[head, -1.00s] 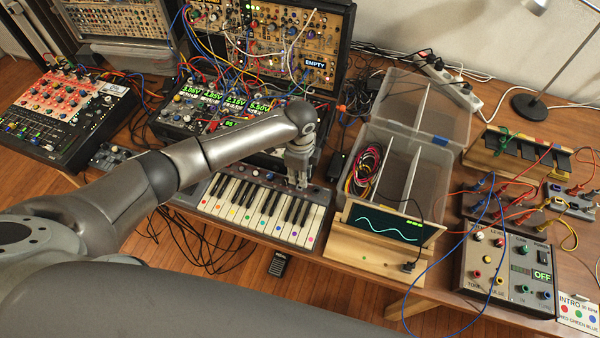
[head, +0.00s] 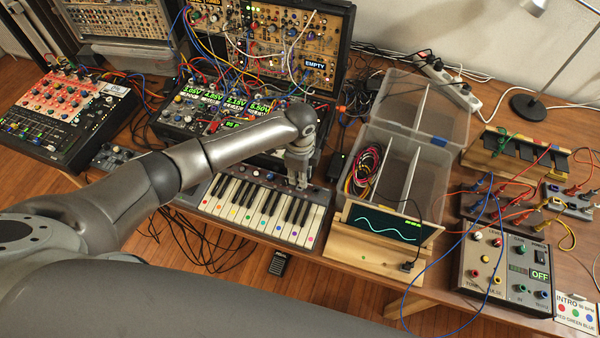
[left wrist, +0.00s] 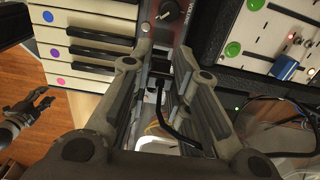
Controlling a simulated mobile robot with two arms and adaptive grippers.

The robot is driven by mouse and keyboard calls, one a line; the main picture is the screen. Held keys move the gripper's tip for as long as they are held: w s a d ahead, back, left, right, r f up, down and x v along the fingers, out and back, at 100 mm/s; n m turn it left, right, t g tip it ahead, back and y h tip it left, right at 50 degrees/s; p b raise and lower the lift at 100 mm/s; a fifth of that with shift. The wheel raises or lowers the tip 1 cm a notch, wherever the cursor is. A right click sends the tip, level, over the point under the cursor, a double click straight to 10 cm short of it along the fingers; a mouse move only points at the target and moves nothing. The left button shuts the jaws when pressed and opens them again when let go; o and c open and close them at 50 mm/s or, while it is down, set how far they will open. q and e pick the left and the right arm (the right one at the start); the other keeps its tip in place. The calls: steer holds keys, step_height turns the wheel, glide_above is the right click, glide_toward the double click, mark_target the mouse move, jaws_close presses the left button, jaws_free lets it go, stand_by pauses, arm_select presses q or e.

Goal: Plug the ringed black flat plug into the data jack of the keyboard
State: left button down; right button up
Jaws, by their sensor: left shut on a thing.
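The keyboard (head: 262,208) lies at the table's front edge in the head view, its white keys marked with coloured dots. It also shows in the left wrist view (left wrist: 75,52). My left gripper (head: 300,184) is over the back right part of the keyboard, at its control panel. In the left wrist view my left gripper (left wrist: 162,72) is shut on the black plug, which is mostly hidden between the fingertips. Its black cable (left wrist: 160,110) bends back between the fingers. The data jack cannot be made out. My right gripper (left wrist: 40,104) shows at the left of the left wrist view.
A clear divided box (head: 410,165) with coiled cables stands right of the keyboard. A wooden stand with a wave screen (head: 388,224) is in front of it. A modular synth case (head: 255,115) stands behind the keyboard. Loose cables hang below the table's front edge.

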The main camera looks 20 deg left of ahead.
arm_select(q)
steer(key=shift+f+b, duration=0.7)
steer(key=shift+f, duration=0.45)
steer(key=c, duration=1.3)
jaws_free()
steer(key=shift+r, duration=0.2)
step_height(320, 180, up, 12)
steer(key=shift+f, duration=0.1)
steer(key=shift+f, duration=0.1)
